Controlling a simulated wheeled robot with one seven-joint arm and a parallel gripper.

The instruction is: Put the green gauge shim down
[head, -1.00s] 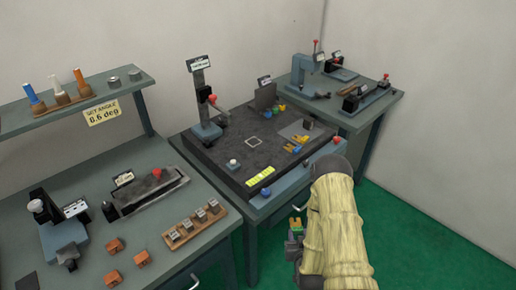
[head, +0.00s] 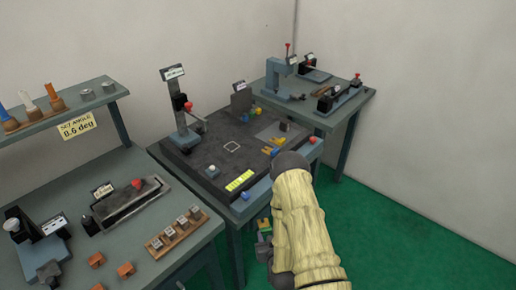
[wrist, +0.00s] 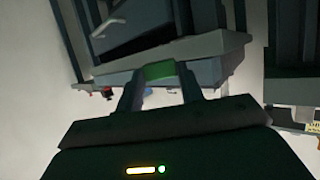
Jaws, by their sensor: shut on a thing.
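The green gauge shim (wrist: 160,71) shows in the wrist view as a small green block between the two fingertips. My gripper (wrist: 160,88) is shut on it. In the head view my gripper (head: 264,232) hangs low in front of the middle bench, below its top, and the shim is a small green patch there, partly hidden. The dark surface plate (head: 195,160) on that bench carries a pale square outline (head: 232,147). A grey pad (head: 268,131) lies at its right, with small yellow and blue pieces near it.
A gauge stand (head: 180,110) rises at the plate's back left. A white-topped knob (head: 212,170) and yellow label (head: 239,181) sit near its front. The left bench holds orange blocks (head: 126,269) and a wooden rack (head: 176,233). A further bench (head: 345,100) stands behind right. Green floor is clear at right.

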